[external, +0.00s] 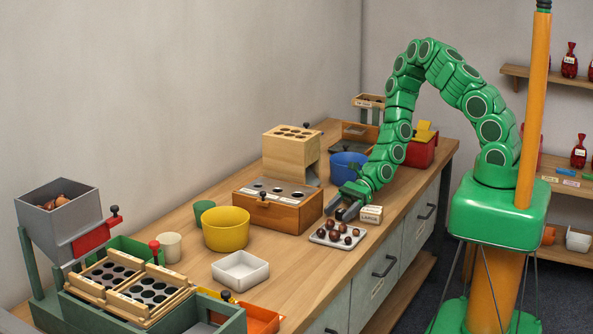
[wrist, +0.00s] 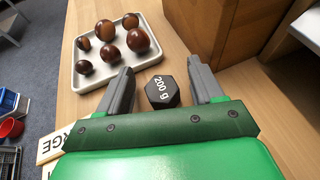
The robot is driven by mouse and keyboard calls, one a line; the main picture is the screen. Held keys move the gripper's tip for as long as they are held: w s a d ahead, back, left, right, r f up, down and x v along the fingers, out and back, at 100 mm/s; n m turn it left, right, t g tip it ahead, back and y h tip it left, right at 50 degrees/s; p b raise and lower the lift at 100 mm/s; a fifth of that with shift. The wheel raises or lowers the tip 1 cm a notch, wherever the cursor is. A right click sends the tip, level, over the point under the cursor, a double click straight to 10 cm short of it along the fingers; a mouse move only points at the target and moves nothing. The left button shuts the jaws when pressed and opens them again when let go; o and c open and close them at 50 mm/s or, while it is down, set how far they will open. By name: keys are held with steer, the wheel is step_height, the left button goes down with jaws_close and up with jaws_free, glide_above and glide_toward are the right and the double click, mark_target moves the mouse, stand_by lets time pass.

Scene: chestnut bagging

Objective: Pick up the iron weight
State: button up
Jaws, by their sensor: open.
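The iron weight (wrist: 161,91) is a dark hexagonal piece marked "200 g" and stands on the wooden counter in the wrist view. My gripper (wrist: 165,82) is open, with one grey finger on each side of the weight. Gaps show between the weight and both fingers. In the external view my gripper (external: 340,204) is low over the counter, in front of the wooden box. I cannot make out the weight clearly there.
A white tray (external: 318,239) of several chestnuts lies close to my gripper. A "LARGE" sign (external: 371,214) stands beside it. The wooden box (external: 303,216) is just behind. A blue bowl (external: 342,172) and a yellow bowl (external: 227,238) stand farther off.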

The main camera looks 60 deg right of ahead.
steer(key=shift+s+d+f, duration=0.15)
steer(key=shift+d+f, duration=0.05)
steer(key=shift+f, duration=0.4)
steer(key=c, duration=1.1)
steer(key=shift+c, duration=0.5)
steer(key=shift+r, duration=0.15)
